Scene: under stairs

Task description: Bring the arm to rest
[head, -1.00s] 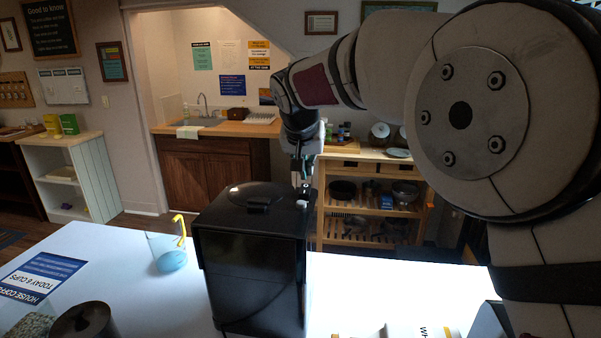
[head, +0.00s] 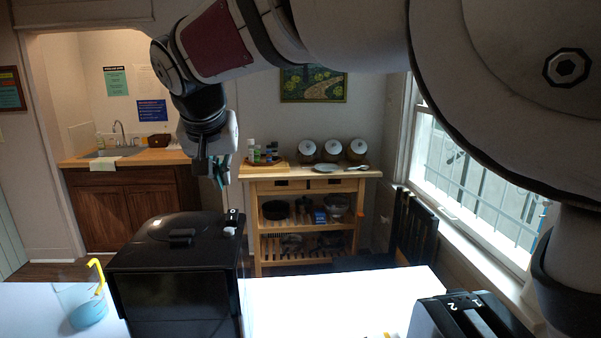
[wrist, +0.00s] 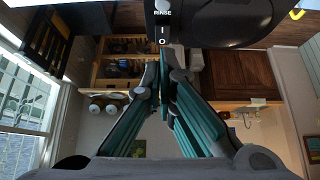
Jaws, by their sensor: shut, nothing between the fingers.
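My gripper (head: 221,172) hangs at the end of my raised arm in the head view, fingers pointing down, above and behind the right rear of a black machine (head: 178,262). In the wrist view my gripper (wrist: 163,65) shows its teal fingers drawn together with nothing between them. The black machine (wrist: 212,22), with a RINSE label and switch marks, fills the top middle of the wrist view. I cannot judge the exact gap between fingertips and machine.
The white table (head: 340,298) holds a glass (head: 80,300) with a yellow handle and blue item at left, and a black appliance (head: 468,316) at right. A wooden shelf unit (head: 305,215), a black chair (head: 415,235) and a window (head: 475,185) stand beyond.

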